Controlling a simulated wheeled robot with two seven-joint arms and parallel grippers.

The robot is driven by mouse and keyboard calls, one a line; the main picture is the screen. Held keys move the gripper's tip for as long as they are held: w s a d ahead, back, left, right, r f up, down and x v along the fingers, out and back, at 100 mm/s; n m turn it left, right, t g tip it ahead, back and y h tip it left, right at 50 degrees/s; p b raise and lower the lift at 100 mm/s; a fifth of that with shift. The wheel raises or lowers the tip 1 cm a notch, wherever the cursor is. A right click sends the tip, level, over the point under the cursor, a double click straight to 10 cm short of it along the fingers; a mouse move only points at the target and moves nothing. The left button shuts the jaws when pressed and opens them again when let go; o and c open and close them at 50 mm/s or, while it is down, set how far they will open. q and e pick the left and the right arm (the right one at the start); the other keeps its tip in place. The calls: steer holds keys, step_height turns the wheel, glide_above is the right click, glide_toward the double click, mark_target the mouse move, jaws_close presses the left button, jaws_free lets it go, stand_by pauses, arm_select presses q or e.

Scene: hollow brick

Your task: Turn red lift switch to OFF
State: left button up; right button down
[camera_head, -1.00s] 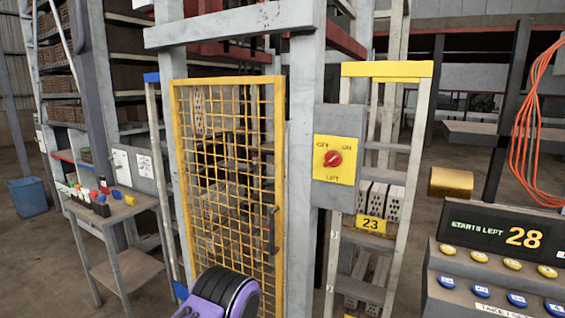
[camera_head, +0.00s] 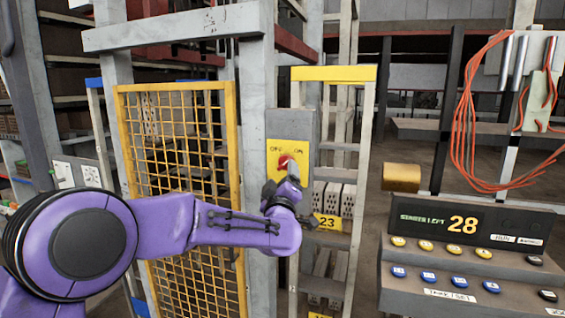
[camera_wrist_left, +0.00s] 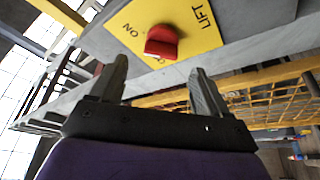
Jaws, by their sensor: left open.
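The red lift switch (camera_head: 285,160) is a round knob on a yellow plate (camera_head: 274,147) marked OFF, ON and, in the left wrist view, LIFT. The plate is on a grey box on a post. In the head view my left gripper (camera_head: 291,174) is in front of the switch and covers the plate's lower right. In the left wrist view the red knob (camera_wrist_left: 162,42) is just beyond and between the fingertips of my open left gripper (camera_wrist_left: 158,72), with no contact visible. Which mark the knob points to now I cannot tell. My right gripper is not in view.
A yellow mesh gate (camera_head: 185,150) stands left of the switch post. A ladder with a yellow top (camera_head: 334,73) and a 23 tag is close on the right. A console (camera_head: 465,250) with several buttons and a display reading 28 is at lower right.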

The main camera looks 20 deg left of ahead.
mark_target(283, 165)
arm_select(q)
steer(key=p+x, duration=0.1)
steer(key=x, duration=0.4)
steer(key=shift+p, duration=0.4)
steer(key=shift+w+a, duration=0.1)
steer(key=shift+w, duration=0.2)
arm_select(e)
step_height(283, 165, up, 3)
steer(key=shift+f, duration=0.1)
arm_select(q)
steer(key=c, duration=1.1)
steer(key=shift+o, duration=0.3)
